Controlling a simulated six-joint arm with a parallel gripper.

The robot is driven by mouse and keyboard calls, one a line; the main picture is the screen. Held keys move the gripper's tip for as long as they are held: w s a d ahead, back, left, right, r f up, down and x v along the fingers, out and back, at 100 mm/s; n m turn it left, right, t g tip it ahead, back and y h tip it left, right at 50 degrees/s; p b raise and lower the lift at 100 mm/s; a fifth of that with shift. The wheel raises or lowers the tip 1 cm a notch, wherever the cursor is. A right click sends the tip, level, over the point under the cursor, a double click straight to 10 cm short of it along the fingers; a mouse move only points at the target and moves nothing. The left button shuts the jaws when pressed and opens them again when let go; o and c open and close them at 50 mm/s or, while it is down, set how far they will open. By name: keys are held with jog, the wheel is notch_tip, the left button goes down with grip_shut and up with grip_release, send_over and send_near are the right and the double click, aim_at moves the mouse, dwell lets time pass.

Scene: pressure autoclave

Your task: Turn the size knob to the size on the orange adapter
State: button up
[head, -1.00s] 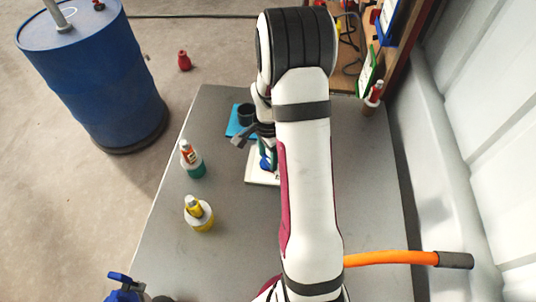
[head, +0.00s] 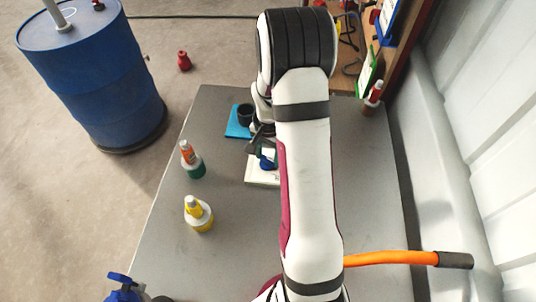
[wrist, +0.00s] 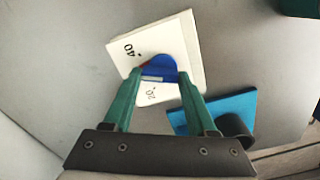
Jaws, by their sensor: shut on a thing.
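The blue size knob (wrist: 158,67) sits on a white plate (wrist: 181,42) with the printed marks "40" and "20"; a small red mark shows at the knob's left side. In the head view the knob (head: 267,163) is partly hidden by my gripper and arm. My gripper (wrist: 163,76) has its green fingers shut on the knob from both sides. The orange adapter (head: 187,153) appears to be the orange piece on a green-based holder at the table's left; its size is too small to read.
A yellow piece (head: 195,209) stands in front of the orange one. A blue plate (head: 235,130) with a dark cup (head: 245,115) lies behind the white plate. A red piece (head: 375,93) stands at the far right edge.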

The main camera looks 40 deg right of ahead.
aim_at(268, 158)
jog(key=shift+n, duration=2.2)
jog(key=shift+w+d, duration=0.1)
jog(key=o, duration=1.4)
jog(key=shift+c, duration=0.2)
notch_tip(268, 158, up, 16)
